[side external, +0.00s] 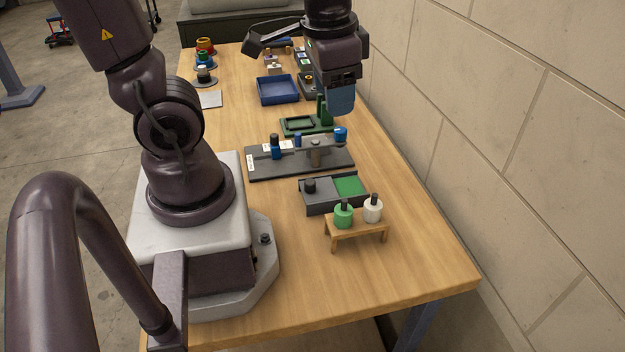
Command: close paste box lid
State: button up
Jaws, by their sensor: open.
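A low green open box (298,125) lies on the wooden table, with a raised green panel (323,110) at its right end; this looks like the paste box with its lid standing up. My gripper (341,112) points down with blue fingers, just right of the raised panel. It is open, with nothing seen between its fingers. The fingers overlap one another in this view, and I cannot tell whether they touch the panel.
In front stand a dark fixture plate (330,158), a grey tray with a green pad (351,186) and a small wooden stand (343,227) with two bottles. A blue tray (278,90) lies behind. A block wall (500,120) runs along the right.

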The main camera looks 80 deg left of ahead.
aim_at(311, 181)
jog(key=a+f+m+g, duration=0.1)
jog(key=a+f+m, duration=0.1)
jog(key=f, duration=0.6)
jog(key=s+a+f+m+g+y, duration=0.1)
jog(key=a+f+m+g, duration=0.1)
jog(key=f, duration=0.6)
jog(key=a+f+m+g, duration=0.2)
jog(key=a+f+m, duration=0.1)
jog(key=f, duration=0.5)
jog(key=shift+s+a+y, duration=0.15)
jog(key=shift+a+y, duration=0.15)
jog(key=shift+a, duration=0.35)
grip_shut()
